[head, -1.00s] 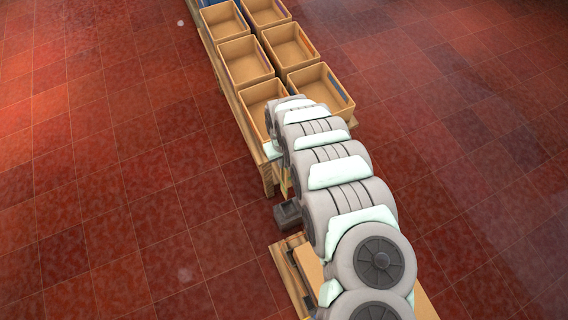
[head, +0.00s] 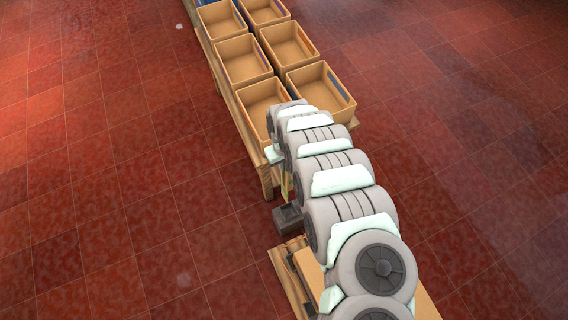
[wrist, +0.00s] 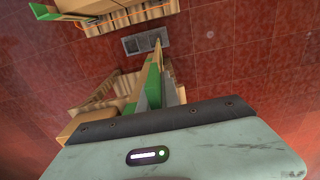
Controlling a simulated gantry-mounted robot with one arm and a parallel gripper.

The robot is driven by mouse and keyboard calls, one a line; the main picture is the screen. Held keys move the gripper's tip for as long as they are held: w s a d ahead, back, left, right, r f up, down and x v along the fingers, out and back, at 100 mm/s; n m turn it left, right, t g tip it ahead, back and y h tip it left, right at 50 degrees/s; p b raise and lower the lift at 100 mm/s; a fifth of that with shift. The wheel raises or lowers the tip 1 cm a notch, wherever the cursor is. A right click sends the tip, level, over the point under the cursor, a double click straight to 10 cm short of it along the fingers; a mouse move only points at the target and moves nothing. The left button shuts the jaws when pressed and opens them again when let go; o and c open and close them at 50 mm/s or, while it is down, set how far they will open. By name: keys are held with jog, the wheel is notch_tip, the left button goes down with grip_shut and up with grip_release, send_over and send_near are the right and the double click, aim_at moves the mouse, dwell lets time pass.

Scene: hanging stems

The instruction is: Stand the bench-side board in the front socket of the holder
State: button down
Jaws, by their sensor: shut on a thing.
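The held board (wrist: 154,85), with a green face and a tan edge, stands out from my gripper (wrist: 165,97) in the wrist view. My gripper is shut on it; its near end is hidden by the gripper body. In the head view a thin tan strip (head: 287,184), probably this board, shows below the wrist, above the holder. The holder (head: 288,217) is a dark grey block. In the wrist view the holder (wrist: 133,45) shows square openings, and the board's far end overlaps its right part. I cannot tell whether the board is in a socket or above it.
Several open tan crates (head: 241,58) stand in two rows on a wooden bench beyond the holder. A wooden pallet or bench (head: 287,270) lies on the near side, partly under my arm. Red tiled floor is clear to either side.

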aim_at(284, 185)
jog(key=shift+f+b, duration=10.3)
jog(key=shift+f, duration=0.9)
jog(key=shift+f+b, duration=1.95)
jog(key=shift+f, duration=1.35)
jog(key=shift+f+b, duration=0.4)
jog(key=shift+f, duration=0.2)
jog(key=c, duration=1.5)
grip_release()
notch_tip(284, 185, up, 11)
jog(key=p, duration=0.4)
